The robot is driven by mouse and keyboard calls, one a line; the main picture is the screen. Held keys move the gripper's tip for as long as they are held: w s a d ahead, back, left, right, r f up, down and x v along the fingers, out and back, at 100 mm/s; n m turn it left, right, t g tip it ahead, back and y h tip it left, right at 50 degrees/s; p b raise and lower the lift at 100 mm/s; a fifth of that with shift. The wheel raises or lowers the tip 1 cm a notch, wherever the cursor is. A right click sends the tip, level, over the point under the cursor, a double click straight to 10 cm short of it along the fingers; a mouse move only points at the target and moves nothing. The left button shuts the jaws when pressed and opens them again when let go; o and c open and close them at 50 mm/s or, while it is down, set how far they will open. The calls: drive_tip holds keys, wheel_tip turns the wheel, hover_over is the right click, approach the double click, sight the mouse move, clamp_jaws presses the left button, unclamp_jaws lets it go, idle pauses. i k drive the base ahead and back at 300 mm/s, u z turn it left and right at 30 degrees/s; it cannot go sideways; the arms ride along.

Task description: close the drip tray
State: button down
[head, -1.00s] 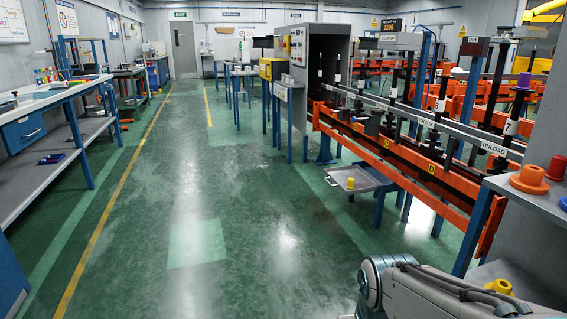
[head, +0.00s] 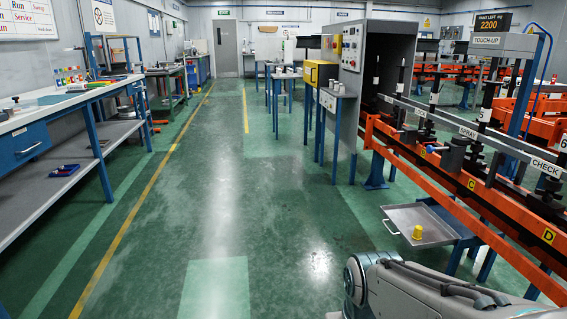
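The drip tray (head: 400,219) is a shallow grey metal tray in the head view, right of centre. It sticks out into the aisle from under the orange conveyor line and looks pulled out. A handle shows on the tray's aisle side. My arm's grey links show at the bottom right, below and nearer than the tray. My gripper is not in view.
The orange conveyor rail (head: 457,180) with black spindles runs along the right. A grey cabinet (head: 377,75) stands behind the tray. A workbench (head: 70,104) lines the left. The green aisle floor (head: 240,220) between is clear.

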sight(403, 218)
drive_tip(key=z, duration=0.15)
drive_tip(key=i, duration=1.6)
drive_tip(key=z, duration=0.65)
drive_tip(key=i, duration=1.1)
drive_tip(key=z, duration=0.25)
